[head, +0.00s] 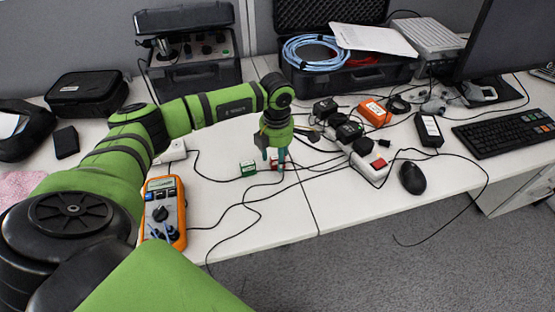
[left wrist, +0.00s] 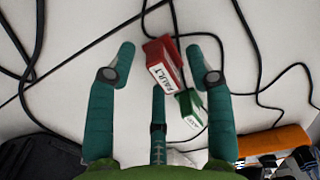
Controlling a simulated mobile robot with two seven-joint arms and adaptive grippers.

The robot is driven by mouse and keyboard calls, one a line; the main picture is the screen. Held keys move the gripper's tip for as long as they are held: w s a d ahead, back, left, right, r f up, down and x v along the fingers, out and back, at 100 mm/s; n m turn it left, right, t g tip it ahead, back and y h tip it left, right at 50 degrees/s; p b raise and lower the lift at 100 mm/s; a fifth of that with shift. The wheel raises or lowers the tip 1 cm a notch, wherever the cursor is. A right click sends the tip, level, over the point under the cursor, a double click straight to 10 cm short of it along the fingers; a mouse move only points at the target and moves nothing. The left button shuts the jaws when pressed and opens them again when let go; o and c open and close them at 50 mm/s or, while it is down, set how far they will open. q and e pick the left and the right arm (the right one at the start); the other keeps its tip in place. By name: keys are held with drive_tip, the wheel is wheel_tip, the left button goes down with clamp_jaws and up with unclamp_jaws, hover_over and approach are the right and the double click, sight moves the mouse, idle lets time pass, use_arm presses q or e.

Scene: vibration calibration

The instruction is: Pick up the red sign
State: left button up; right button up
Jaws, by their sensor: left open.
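The red sign (left wrist: 164,64), a small block with a white face reading "FAULT", lies between the spread fingers of my left gripper (left wrist: 162,68) in the left wrist view. I see no finger clamped on it. In the head view the red sign (head: 274,163) is partly hidden by my left gripper (head: 277,160), which points down over the table. A green sign (left wrist: 190,106) sits close beside the red one, also visible in the head view (head: 248,168). My left gripper is open. My right gripper is not in view.
An orange multimeter (head: 163,212) stands at the left. Black cables (head: 240,204) run across the table around the signs. Open cases (head: 330,78) stand behind.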

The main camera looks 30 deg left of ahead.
use_arm(q)
clamp_jaws()
drive_tip(key=shift+r, duration=0.1)
